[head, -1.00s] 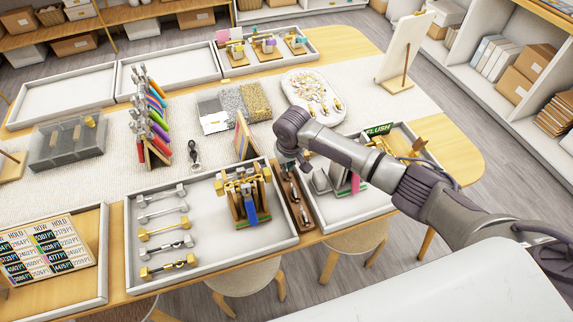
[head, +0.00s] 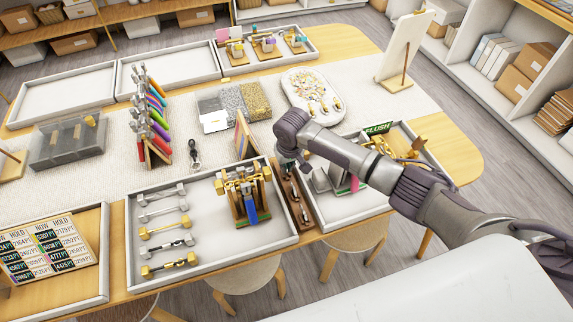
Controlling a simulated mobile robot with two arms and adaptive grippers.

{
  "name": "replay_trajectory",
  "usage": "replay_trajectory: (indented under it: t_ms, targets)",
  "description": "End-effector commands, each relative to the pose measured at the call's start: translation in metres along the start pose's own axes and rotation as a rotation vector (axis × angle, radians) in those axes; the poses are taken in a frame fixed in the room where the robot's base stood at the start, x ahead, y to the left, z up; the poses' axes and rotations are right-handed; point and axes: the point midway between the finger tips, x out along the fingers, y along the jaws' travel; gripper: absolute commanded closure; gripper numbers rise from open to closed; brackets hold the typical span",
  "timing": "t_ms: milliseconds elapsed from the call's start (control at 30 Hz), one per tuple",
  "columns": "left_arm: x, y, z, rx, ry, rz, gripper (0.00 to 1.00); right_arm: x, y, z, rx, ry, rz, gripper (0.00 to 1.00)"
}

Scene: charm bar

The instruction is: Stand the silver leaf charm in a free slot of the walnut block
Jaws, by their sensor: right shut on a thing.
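My right gripper (head: 289,162) points down over the far end of a long dark brown wooden block (head: 287,199), which looks like the walnut block. The block lies between two white-rimmed trays and has small silver pieces on it towards its near end. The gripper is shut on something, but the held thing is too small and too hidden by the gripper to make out. I cannot pick out the silver leaf charm for certain, nor tell whether anything touches the block. My left gripper is out of view.
Left of the block, a tray (head: 128,240) holds several metal bars and a stand of gold pieces (head: 243,190). On the right, another tray (head: 345,218) holds blocks and a "FLUSH" sign (head: 377,128). A slanted wooden board (head: 243,134) stands just behind the gripper's left side.

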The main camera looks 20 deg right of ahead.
Motion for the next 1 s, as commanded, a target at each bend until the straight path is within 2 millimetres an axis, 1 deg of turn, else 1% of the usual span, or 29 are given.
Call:
replay_trajectory:
  t_ms: [1000]
  targets:
    - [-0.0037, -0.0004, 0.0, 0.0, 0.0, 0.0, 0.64, 0.0082, -0.0001, 0.002, 0.001, 0.0, -0.001, 1.0]
